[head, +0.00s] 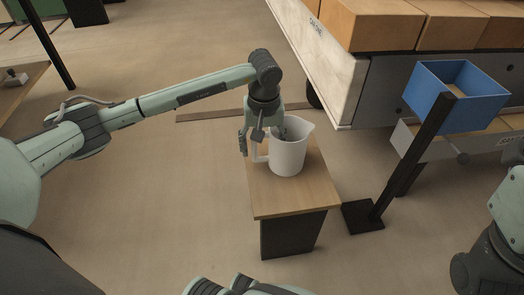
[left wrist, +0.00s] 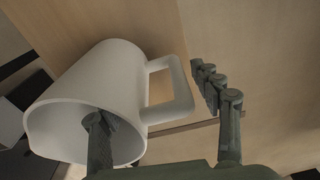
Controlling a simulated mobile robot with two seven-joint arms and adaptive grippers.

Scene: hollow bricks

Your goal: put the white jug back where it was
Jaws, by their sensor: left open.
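The white jug (head: 289,156) stands upright on the wooden top of a small table (head: 290,198), near its middle. Its handle points left in the head view. My left gripper (head: 262,138) is over the jug's handle side, pointing down and open. In the left wrist view the jug (left wrist: 92,82) shows its mouth and handle. One finger of the gripper (left wrist: 150,95) overlaps the jug's mouth and seems to reach inside. The other finger is outside, beyond the handle, with a gap.
A blue open box (head: 452,105) on a dark post stands right of the table. Behind it is a white-sided cart (head: 318,55) with cardboard boxes (head: 372,25). A flat strip (head: 208,116) lies on the floor behind the table. The floor left of the table is clear.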

